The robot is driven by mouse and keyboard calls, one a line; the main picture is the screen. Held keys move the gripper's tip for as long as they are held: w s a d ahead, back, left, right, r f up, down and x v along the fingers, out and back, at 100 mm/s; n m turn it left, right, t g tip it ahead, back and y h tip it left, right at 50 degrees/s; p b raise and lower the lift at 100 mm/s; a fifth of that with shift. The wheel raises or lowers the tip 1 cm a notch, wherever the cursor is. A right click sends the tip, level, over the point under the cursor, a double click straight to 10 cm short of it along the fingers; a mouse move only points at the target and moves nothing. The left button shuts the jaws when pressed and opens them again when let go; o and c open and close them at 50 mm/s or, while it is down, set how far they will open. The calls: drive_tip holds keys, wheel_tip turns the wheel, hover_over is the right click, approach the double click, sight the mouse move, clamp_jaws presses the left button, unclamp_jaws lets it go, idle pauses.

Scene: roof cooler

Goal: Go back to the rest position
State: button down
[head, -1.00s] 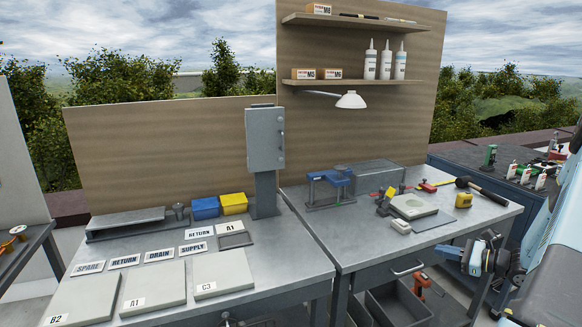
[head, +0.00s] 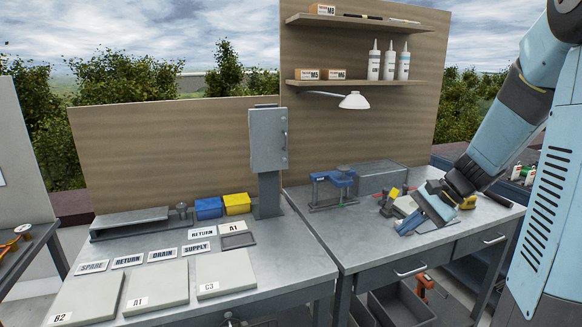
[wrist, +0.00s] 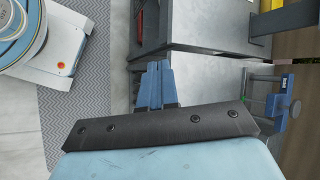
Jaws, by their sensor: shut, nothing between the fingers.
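My gripper (head: 408,226) is over the front part of the right workbench (head: 380,250) in the head view, with my arm reaching in from the right edge. Its fingers point down and to the left. In the wrist view my gripper (wrist: 156,72) shows two blue fingers together with nothing between them. I cannot tell how high the fingertips are above the bench. My arm and gripper hide much of the bench's right part.
A blue clamp fixture (head: 332,188) stands left of my gripper, and a grey box (head: 372,178) lies behind. A yellow-tipped device (head: 389,203) is close by. A lamp (head: 354,101) hangs above. The left bench holds flat panels (head: 157,290), labels and bins.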

drive_tip(key=s+a+r+n+t+h, duration=0.2)
drive_tip(key=s+r+n, duration=0.3)
drive_tip(key=s, duration=0.3)
drive_tip(key=s+a+r+n+t+h, duration=0.2)
drive_tip(key=s+r+n+h, duration=0.3)
drive_tip(key=s, duration=0.4)
drive_tip(key=shift+r+h, duration=0.3)
drive_tip(key=shift+r, duration=0.45)
